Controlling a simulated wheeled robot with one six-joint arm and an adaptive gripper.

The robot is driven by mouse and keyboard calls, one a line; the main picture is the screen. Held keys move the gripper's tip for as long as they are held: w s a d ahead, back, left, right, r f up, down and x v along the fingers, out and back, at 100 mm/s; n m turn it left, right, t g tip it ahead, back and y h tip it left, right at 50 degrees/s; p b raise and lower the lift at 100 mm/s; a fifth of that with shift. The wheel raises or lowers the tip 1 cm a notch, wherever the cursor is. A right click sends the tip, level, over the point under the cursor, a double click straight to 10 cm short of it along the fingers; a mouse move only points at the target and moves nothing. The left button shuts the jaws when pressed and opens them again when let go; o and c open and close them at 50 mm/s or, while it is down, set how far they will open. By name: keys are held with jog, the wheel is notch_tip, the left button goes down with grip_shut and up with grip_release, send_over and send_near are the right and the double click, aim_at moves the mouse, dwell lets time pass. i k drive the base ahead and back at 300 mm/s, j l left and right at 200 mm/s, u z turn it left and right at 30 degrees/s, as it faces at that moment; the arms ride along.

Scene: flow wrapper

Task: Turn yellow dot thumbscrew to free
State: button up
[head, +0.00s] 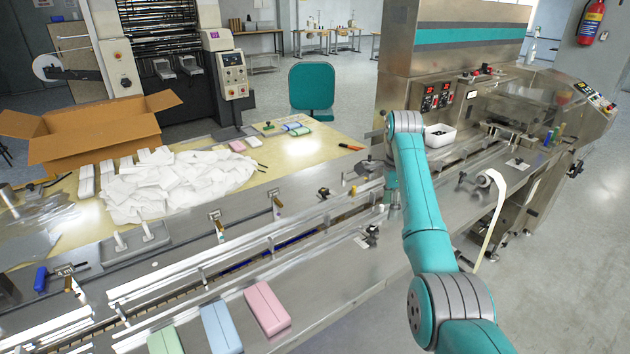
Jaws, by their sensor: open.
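No yellow dot can be made out on any thumbscrew at this size. Several small clamps with dark knobs stand along the wrapper's infeed rails: a left one (217,226), a middle one (277,207), one farther right (324,193) and one on the near side (371,234). Another dark-knobbed fitting (461,178) stands right of my arm. My gripper (391,198) hangs below my wrist over the rails, small and partly hidden by my teal forearm. It appears empty; its fingertips and anything right beside them are hard to make out.
Pink (267,308), blue (221,328) and green (165,342) packs lie on the near deck. White wrappers (170,185) and an open carton (90,135) are at left.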

aim_at(324, 192)
jog(key=i+j, duration=0.8)
